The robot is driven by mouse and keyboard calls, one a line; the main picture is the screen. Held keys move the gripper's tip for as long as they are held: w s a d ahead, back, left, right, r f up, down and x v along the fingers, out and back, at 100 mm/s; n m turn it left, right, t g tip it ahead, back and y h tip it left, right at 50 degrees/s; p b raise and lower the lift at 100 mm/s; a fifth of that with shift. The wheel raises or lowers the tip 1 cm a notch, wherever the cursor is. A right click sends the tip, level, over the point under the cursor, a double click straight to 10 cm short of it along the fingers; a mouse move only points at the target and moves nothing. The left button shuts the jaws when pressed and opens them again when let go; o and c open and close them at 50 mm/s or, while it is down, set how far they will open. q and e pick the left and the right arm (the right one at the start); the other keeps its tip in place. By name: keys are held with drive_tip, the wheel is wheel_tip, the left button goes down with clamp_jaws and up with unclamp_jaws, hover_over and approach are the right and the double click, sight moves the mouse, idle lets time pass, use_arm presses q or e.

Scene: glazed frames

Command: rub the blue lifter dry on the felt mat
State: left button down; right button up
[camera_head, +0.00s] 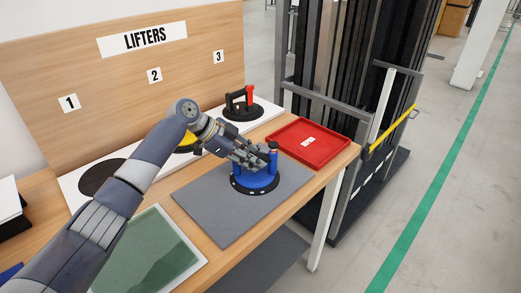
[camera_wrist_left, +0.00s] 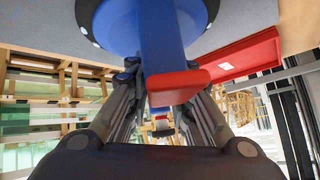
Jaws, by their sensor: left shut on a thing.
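The blue lifter (camera_head: 262,183), a round suction cup with an upright handle, is on the grey felt mat (camera_head: 215,213); I cannot tell whether its cup touches the felt. My left gripper (camera_head: 257,158) is shut on the lifter's handle, coming from the left and hiding part of it. In the left wrist view the blue handle (camera_wrist_left: 160,40) runs between the fingers (camera_wrist_left: 160,100), with a red end piece in front. The cup's underside is hidden. My right gripper is not in view.
A red tray (camera_head: 335,142) stands just beyond the mat. A red-and-black lifter (camera_head: 240,104) stands at place 3; a yellow one (camera_head: 187,143) is partly behind my arm. Place 1 shows a bare dark disc (camera_head: 100,176). A green glass pane (camera_head: 150,255) lies left of the mat.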

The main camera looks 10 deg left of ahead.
use_arm(q)
drive_tip(key=s+a+p, duration=0.1)
drive_tip(key=s+a, duration=0.1)
drive_tip(key=s+a+p, duration=0.1)
drive_tip(key=s+a, duration=0.1)
drive_tip(key=s, duration=0.1)
drive_tip(key=s+a+p, duration=0.2)
drive_tip(key=s, duration=0.1)
drive_tip(key=shift+s+a, duration=0.1)
drive_tip(key=shift+a, duration=0.1)
drive_tip(key=shift+s+a, duration=0.5)
drive_tip(key=shift+s, duration=0.15)
drive_tip(key=shift+r, duration=0.1)
drive_tip(key=shift+w+r+p, duration=0.15)
drive_tip(key=shift+r+p, duration=0.6)
drive_tip(key=shift+p, duration=0.05)
wheel_tip(320, 180, up, 5)
drive_tip(key=p, duration=0.3)
drive_tip(key=shift+f, duration=0.2)
drive_tip(key=shift+f, duration=0.1)
